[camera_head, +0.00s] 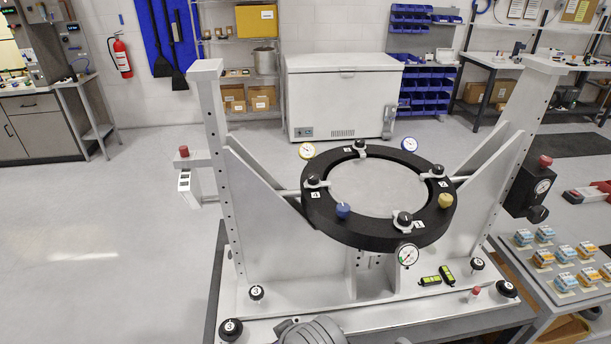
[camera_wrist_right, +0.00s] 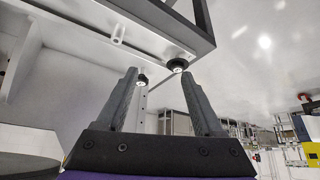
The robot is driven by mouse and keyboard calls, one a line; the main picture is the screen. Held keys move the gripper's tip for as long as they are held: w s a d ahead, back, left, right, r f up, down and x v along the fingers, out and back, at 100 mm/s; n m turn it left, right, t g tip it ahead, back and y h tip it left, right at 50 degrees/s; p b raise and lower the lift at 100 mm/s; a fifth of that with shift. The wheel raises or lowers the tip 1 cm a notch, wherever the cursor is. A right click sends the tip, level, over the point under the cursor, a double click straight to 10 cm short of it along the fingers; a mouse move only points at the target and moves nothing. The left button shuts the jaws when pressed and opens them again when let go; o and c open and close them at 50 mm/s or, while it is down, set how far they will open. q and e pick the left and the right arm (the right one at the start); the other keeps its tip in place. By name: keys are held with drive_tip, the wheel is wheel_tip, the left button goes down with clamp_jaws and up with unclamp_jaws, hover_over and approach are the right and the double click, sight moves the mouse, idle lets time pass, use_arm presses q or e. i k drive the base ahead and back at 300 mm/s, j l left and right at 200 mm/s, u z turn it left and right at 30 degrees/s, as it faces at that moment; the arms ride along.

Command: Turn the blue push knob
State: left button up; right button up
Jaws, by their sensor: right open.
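The blue push knob (camera_head: 343,211) sits on the front left part of the black ring (camera_head: 320,226) of the mirror fixture in the head view. Nothing touches it there. My right gripper (camera_wrist_right: 160,75) shows only in the right wrist view. Its two grey fingers are apart with nothing held between them. The blue knob is not visible in the wrist view. My left gripper is in neither view.
A yellow knob (camera_head: 445,200) and several black knobs also sit on the ring. A gauge (camera_head: 407,255) hangs at its front. Tall grey uprights (camera_head: 212,130) flank the ring. Numbered black knobs (camera_head: 256,293) stand on the fixture base. A parts table (camera_head: 545,290) stands at right.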

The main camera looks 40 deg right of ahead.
sight(342, 209)
drive_tip(key=z, duration=1.8)
